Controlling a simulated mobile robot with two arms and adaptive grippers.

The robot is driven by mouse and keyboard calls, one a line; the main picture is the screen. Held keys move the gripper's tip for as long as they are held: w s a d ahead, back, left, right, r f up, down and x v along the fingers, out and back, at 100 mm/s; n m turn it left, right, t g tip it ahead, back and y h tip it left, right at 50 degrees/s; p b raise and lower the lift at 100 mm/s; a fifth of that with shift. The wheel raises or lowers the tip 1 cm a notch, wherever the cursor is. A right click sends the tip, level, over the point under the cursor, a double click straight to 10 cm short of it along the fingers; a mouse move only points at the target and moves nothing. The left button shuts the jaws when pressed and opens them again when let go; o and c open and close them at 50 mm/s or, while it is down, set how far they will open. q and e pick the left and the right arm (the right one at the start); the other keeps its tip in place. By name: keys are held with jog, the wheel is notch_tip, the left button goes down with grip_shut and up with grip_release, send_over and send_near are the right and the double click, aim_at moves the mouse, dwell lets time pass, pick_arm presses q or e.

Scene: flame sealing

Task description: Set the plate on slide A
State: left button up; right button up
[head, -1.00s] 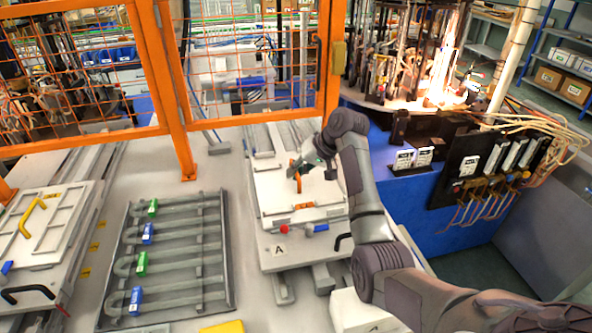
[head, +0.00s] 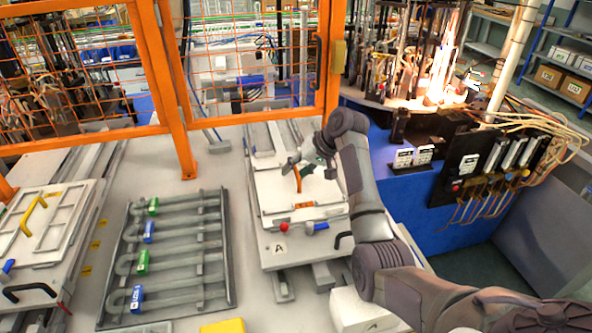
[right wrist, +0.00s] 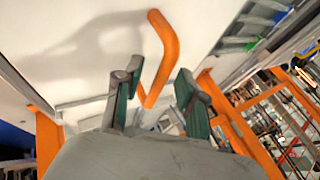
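A white plate (head: 325,194) with an upright orange handle (head: 298,180) lies flat on slide A (head: 340,222), which carries a card with the letter A (head: 279,249). My right gripper (head: 302,163) is over the plate at the handle's top. In the right wrist view its two green-padded fingers (right wrist: 158,78) are spread apart. The orange handle (right wrist: 162,50) shows between and beyond the fingertips, with a gap to at least the right finger. The fingers hide part of the plate. My left gripper is not in view.
Slide A has a red knob (head: 284,227) and a blue-tipped lever (head: 318,227) at its front. A grey rack of U-shaped tubes (head: 180,255) lies to the left. A second slide with a yellow handle (head: 38,212) is further left. An orange mesh fence (head: 180,120) stands behind.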

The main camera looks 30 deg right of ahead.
jog(key=v, duration=1.2)
dwell(0.3)
